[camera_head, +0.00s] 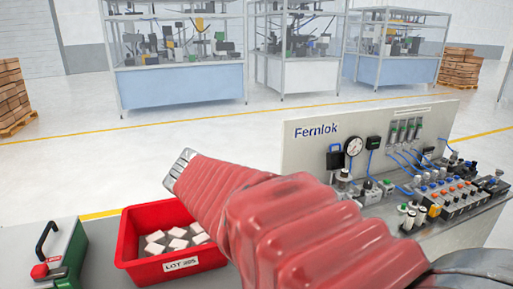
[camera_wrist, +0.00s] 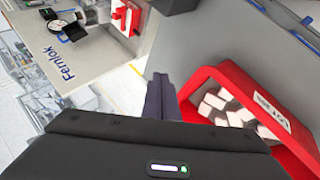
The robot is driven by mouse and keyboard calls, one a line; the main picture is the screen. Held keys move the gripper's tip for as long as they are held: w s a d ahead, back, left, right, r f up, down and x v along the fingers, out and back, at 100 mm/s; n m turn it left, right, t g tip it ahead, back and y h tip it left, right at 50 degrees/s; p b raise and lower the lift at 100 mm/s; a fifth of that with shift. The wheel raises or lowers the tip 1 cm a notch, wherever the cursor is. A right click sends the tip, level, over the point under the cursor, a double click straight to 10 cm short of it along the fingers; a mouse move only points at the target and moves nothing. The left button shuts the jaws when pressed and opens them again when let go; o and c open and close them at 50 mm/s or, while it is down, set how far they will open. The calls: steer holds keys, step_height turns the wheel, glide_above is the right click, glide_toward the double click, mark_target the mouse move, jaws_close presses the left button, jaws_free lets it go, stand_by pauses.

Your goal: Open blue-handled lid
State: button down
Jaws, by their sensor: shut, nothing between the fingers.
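A small dark box with a blue edge (camera_head: 334,158) is on the left part of the Fernlok panel (camera_head: 310,145), beside a round gauge. It seems to show in the wrist view as a dark flap with a blue edge (camera_wrist: 75,31), but I cannot tell whether it is the lid or make out a handle. My gripper (camera_wrist: 162,96) is shut and empty in the wrist view, with its dark fingers together. It is in the air, apart from the panel and left of the red bin there. In the head view my red-sleeved arm hides part of the bench.
A red bin (camera_head: 127,247) with several pale blocks stands left of my arm; it also shows in the wrist view (camera_wrist: 205,77). A green case (camera_head: 68,262) with a black handle stands further left. Valves and blue tubes crowd the bench right of the gauge.

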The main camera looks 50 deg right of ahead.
steer(key=w+d+f+n+g+h, duration=0.1)
steer(key=d+h, duration=0.3)
steer(key=d, duration=1.6)
steer(key=w+d+f+n+g+h, duration=0.1)
steer(key=w+d+n+h, duration=0.1)
steer(key=d, duration=1.8)
steer(key=w+h, duration=0.1)
steer(key=h, duration=0.1)
steer(key=shift+w+d+n+g+h, duration=0.3)
steer(key=shift+w+d+n+h, duration=0.05)
steer(key=shift+w+n+h, duration=0.05)
glide_toward(336, 156)
steer(key=w+d+r, duration=0.2)
steer(key=d, duration=0.1)
steer(key=w+d+r, duration=0.1)
steer(key=shift+w+d, duration=0.3)
steer(key=shift+w, duration=0.1)
